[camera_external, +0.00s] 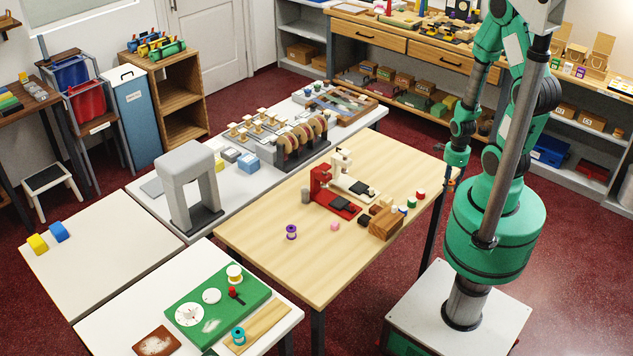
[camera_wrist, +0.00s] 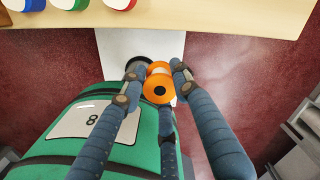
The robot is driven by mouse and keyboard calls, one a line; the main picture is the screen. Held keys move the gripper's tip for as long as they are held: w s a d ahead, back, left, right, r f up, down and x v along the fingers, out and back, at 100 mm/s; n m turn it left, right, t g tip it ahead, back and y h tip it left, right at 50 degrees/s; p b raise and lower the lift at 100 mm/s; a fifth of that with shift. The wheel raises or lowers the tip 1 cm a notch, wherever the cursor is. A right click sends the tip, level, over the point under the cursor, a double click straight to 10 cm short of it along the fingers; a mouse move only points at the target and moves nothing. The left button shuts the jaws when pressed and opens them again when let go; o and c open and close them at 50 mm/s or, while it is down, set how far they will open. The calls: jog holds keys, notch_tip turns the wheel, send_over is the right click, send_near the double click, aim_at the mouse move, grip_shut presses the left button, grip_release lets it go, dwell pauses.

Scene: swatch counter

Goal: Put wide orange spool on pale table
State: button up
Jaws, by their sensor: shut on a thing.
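The wide orange spool (camera_wrist: 159,88) is held between the fingers of my gripper (camera_wrist: 156,72), which is shut on it. In the external view my gripper (camera_external: 453,180) is small, just off the right edge of the pale wooden table (camera_external: 265,250), with a speck of orange at its tip. The spool's details cannot be made out there. In the wrist view the table's edge (camera_wrist: 190,20) runs across the top. The spool is over my own base and the floor, apart from the table.
Small red, green and blue spools (camera_external: 403,208) stand near the table's right side, beside a wooden block (camera_external: 385,224). A red machine (camera_external: 322,190) stands farther back. A purple spool (camera_external: 291,232) and a pink piece (camera_external: 335,227) sit mid-table. The table's front part is clear.

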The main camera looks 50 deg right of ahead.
jog(key=b, duration=0.2)
send_over(424, 179)
jog(key=shift+f, duration=0.75)
jog(key=shift+f+b, duration=0.55)
jog(key=shift+f, duration=1.2)
jog(key=shift+f, duration=0.15)
jog(key=o, duration=1)
jog(key=shift+c, duration=0.2)
notch_tip(424, 179, up, 12)
jog(key=p, duration=0.3)
